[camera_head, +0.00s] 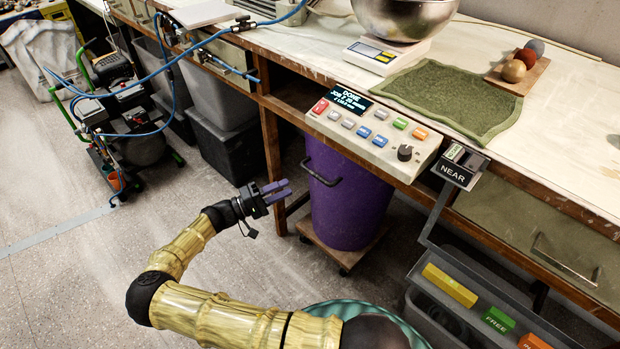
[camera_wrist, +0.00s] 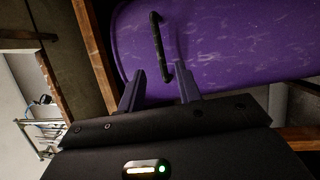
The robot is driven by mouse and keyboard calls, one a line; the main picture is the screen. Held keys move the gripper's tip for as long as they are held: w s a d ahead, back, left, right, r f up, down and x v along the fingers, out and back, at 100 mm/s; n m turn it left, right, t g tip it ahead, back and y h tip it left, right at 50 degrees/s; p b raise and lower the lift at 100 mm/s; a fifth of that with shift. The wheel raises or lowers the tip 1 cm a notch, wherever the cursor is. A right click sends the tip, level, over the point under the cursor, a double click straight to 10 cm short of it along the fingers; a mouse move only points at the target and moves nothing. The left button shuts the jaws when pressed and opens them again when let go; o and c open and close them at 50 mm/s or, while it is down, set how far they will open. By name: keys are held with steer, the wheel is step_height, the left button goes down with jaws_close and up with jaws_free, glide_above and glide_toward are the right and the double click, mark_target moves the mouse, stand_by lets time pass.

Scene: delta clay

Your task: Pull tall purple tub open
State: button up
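The tall purple tub (camera_head: 345,205) stands upright on a low wheeled wooden dolly (camera_head: 312,236) under the workbench. A dark bar handle (camera_head: 321,172) is on its front near the top. In the wrist view the tub (camera_wrist: 230,45) fills the upper right, and its handle (camera_wrist: 158,45) lies ahead of my fingers. My gripper (camera_head: 281,190) is to the left of the tub, below the handle in the head view. In the wrist view my gripper (camera_wrist: 160,88) has its two purple fingers apart with nothing between them. The handle appears beyond the fingertips, not gripped.
A wooden bench leg (camera_head: 271,150) stands just left of the tub. Grey bins (camera_head: 218,105) are farther left, and a drawer-like rack with coloured blocks (camera_head: 470,290) is at right. A control panel (camera_head: 375,128) sits above the tub.

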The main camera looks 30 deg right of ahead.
steer(key=d+r+b, duration=0.1)
steer(key=d, duration=0.8)
steer(key=shift+s+r, duration=0.2)
steer(key=shift+r, duration=0.1)
jaws_close()
